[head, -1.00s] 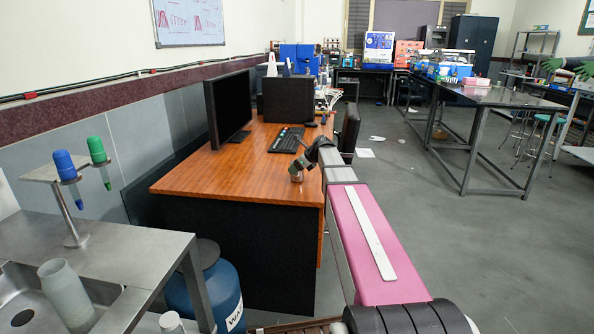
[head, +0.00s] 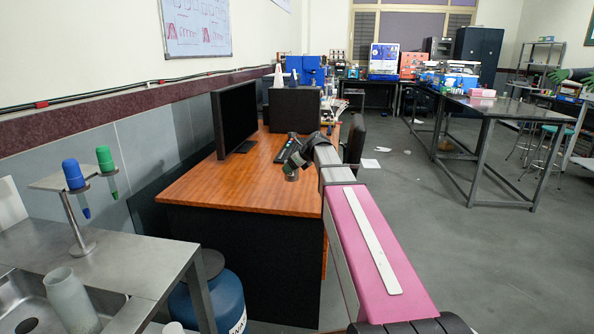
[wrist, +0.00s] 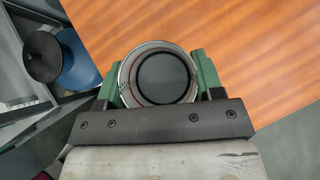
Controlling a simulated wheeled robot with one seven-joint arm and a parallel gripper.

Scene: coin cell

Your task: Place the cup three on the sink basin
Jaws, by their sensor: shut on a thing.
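A small round cup (wrist: 160,78) sits between the green fingers of my gripper (wrist: 163,66) in the wrist view, seen from above with a dark round inside. My gripper (head: 290,168) is shut on it; in the head view the cup (head: 292,175) shows small and partly hidden, in front of the wooden desk top. I cannot tell its height above the desk. The metal sink basin (head: 22,292) is at the lower left of the head view, cut off by the frame edge and well to the left of my gripper.
A grey cylinder (head: 72,300) stands at the basin. A stand holds a blue-capped tube (head: 75,175) and a green-capped tube (head: 105,160) on the metal counter (head: 130,250). A blue barrel (head: 215,298) is between counter and desk (head: 185,190). A monitor (head: 233,110) stands on the desk.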

